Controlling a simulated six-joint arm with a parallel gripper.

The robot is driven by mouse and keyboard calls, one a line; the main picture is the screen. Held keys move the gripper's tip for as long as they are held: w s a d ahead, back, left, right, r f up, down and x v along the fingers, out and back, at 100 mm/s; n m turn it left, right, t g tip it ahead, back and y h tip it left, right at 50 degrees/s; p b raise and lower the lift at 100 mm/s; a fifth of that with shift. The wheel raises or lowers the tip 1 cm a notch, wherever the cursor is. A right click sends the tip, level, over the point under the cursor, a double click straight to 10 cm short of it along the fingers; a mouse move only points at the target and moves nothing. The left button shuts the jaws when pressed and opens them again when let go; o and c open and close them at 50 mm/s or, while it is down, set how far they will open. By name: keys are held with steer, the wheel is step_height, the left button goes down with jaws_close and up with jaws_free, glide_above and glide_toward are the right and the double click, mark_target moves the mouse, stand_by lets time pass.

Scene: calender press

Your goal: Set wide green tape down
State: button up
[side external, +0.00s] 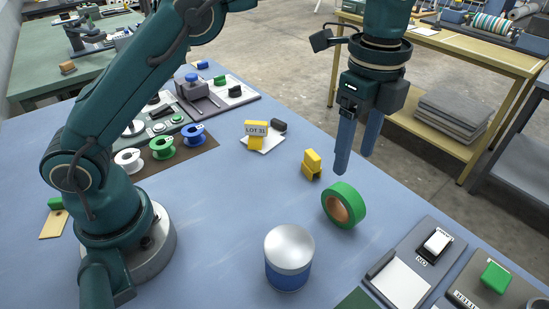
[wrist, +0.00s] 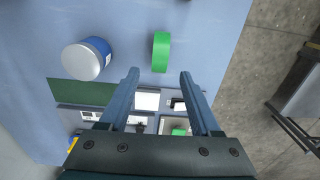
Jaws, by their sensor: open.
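The wide green tape (side external: 328,203) is a thick roll with a brown core. It stands upright on its edge on the blue table and also shows in the wrist view (wrist: 161,52), where its green outer face is seen. My gripper (side external: 356,178) is open and empty, above and beyond the tape in the side view. In the wrist view its two fingers (wrist: 159,75) point toward the tape, which lies between their lines and past the tips. No contact between finger and tape shows.
A blue can with a silver lid (side external: 289,250) stands near the tape. A yellow block (side external: 312,165) sits behind it. Switch panels (side external: 405,280) lie at the front right. Table between is clear.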

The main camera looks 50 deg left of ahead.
steer(key=s+a+r+n+t, duration=0.3)
steer(key=s+a+r+n, duration=0.35)
steer(key=a+n, duration=0.2)
steer(key=s+a+f+n+t, duration=0.2)
steer(key=s+a+f+n, duration=0.2)
steer(key=s+n, duration=0.5)
steer(key=shift+s+a+f+t, duration=0.15)
steer(key=shift+s+f+t, duration=0.2)
steer(key=shift+s, duration=0.2)
